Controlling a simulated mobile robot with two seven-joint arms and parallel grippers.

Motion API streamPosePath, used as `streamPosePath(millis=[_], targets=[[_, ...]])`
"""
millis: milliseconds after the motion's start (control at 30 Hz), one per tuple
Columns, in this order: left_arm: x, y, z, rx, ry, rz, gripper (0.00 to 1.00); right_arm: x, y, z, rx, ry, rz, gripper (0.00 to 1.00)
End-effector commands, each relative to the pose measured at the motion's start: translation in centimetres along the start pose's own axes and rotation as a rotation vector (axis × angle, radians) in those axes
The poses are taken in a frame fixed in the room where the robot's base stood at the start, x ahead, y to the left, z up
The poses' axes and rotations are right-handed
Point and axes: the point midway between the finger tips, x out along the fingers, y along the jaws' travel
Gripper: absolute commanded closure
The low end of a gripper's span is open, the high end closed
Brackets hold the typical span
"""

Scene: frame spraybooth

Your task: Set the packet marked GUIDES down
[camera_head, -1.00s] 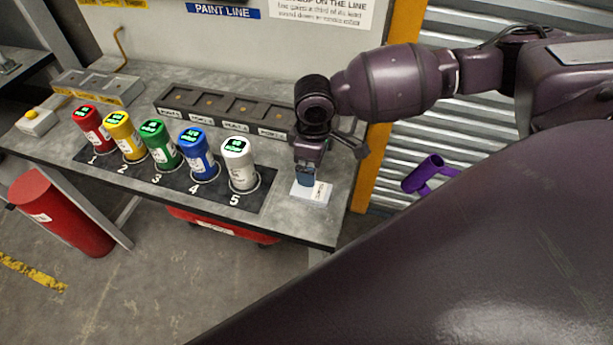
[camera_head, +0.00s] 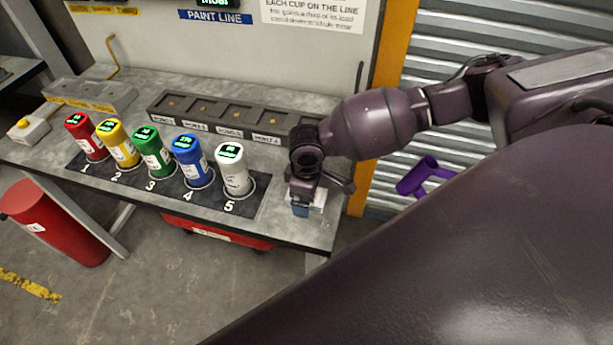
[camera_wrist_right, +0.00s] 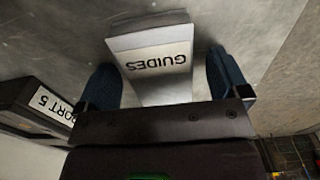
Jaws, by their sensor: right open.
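The packet marked GUIDES (camera_wrist_right: 158,62) is a small white box with black lettering, seen upside down in the right wrist view. It appears to rest on the grey bench top (camera_wrist_right: 60,40). My right gripper (camera_wrist_right: 162,65) is open, with one dark blue finger on each side of the packet and a gap beside it. In the head view my right gripper (camera_head: 301,207) is low over the bench's right end. It hides much of the packet there; a white part (camera_head: 319,199) shows. My left gripper is not in view.
A dark row of labelled ports (camera_head: 215,117) stands behind; its PORT 5 end (camera_wrist_right: 45,110) is near the gripper. Several coloured cups stand on a numbered mat, the white cup (camera_head: 232,170) closest. The bench's front edge is near. A purple holder (camera_head: 418,178) is at right.

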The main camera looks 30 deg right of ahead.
Motion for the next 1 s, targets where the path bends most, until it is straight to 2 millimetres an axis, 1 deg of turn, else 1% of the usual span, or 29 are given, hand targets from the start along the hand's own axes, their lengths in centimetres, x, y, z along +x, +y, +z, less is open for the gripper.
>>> streamPosePath(millis=[67, 100, 167, 400, 433, 500, 667, 767, 867, 967, 1000], targets=[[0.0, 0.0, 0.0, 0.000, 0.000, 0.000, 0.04, 0.0, 0.0, 0.0, 0.000, 0.000, 0.000, 0.06], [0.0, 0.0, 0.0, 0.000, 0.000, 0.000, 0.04, 0.0, 0.0, 0.0, 0.000, 0.000, 0.000, 0.08], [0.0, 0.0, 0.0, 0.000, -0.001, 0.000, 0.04, 0.0, 0.0, 0.0, 0.000, 0.000, 0.000, 0.17], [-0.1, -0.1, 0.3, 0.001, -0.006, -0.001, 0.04, -0.1, 0.0, 0.0, 0.000, 0.000, 0.000, 0.54], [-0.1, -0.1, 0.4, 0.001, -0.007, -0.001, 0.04, -0.1, 0.0, 0.0, 0.000, 0.000, 0.000, 0.58], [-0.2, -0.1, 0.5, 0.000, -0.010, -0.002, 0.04, -0.1, 0.0, 0.0, 0.000, 0.000, 0.000, 0.64], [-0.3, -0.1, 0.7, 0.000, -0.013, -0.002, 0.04, -0.1, 0.0, 0.0, 0.000, 0.000, 0.000, 0.65], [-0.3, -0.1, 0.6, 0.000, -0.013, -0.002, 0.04, -0.5, 0.1, 0.0, 0.000, 0.001, 0.000, 0.65], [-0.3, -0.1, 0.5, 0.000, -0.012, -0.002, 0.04, -1.5, 0.1, 0.0, 0.001, 0.001, 0.002, 0.65], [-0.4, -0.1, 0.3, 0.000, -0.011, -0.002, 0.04, -3.2, 0.1, -0.1, -0.001, 0.003, 0.003, 0.65], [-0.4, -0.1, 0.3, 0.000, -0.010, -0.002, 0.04, -4.1, 0.1, -0.1, -0.001, 0.003, 0.003, 0.65]])
